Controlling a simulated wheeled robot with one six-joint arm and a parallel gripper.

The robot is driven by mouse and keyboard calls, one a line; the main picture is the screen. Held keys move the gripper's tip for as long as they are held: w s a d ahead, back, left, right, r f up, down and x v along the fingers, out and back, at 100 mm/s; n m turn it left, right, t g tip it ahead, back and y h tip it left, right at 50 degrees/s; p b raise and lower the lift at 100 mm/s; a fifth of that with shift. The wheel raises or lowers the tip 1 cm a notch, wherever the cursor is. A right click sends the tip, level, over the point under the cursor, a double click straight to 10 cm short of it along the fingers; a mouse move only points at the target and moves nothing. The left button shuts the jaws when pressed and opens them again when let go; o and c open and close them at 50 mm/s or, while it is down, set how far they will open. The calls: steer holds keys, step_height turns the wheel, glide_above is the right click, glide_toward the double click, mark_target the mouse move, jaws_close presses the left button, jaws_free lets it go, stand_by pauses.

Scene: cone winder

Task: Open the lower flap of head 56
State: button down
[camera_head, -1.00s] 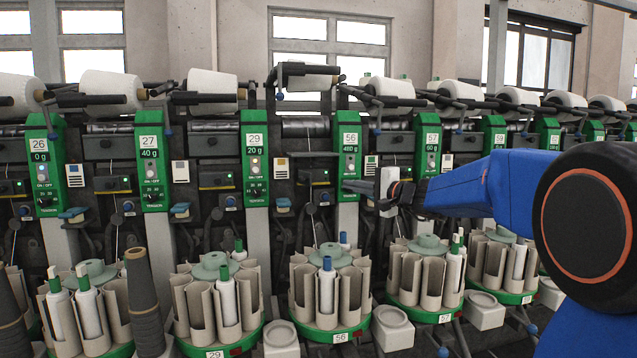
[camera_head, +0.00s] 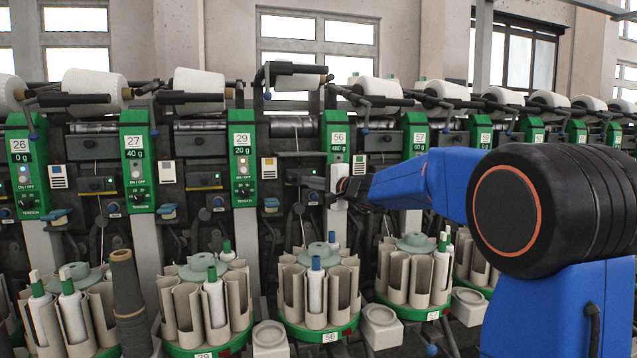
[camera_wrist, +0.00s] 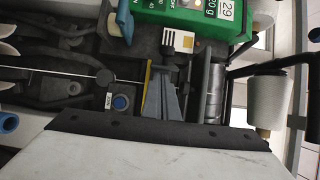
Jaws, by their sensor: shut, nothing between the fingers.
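Head 56 shows in the head view by its green panel (camera_head: 337,135), reading 480 g, with its dark winding mechanism to the left of that panel. My gripper (camera_head: 311,183) is in front of this mechanism at the panel's lower end. Its fingers are small and dark here; they look shut and empty. The pale block behind the fingers hides the panel's bottom part. I cannot clearly pick out the lower flap or tell whether the gripper touches anything.
The magazine of head 56 (camera_head: 318,337) stands below, with pale pockets and a blue-topped bobbin. The head 29 panel (camera_head: 242,165) is to the left; the head 57 panel (camera_head: 416,135) is to the right. A dark cone (camera_head: 128,300) stands at the lower left.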

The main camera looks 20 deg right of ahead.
mark_target(289, 179)
steer(key=shift+s+a, duration=0.15)
steer(key=shift+a, duration=0.2)
steer(key=shift+s+a, duration=0.25)
steer(key=shift+a, duration=0.3)
steer(key=shift+s+a, duration=0.25)
steer(key=shift+a, duration=0.3)
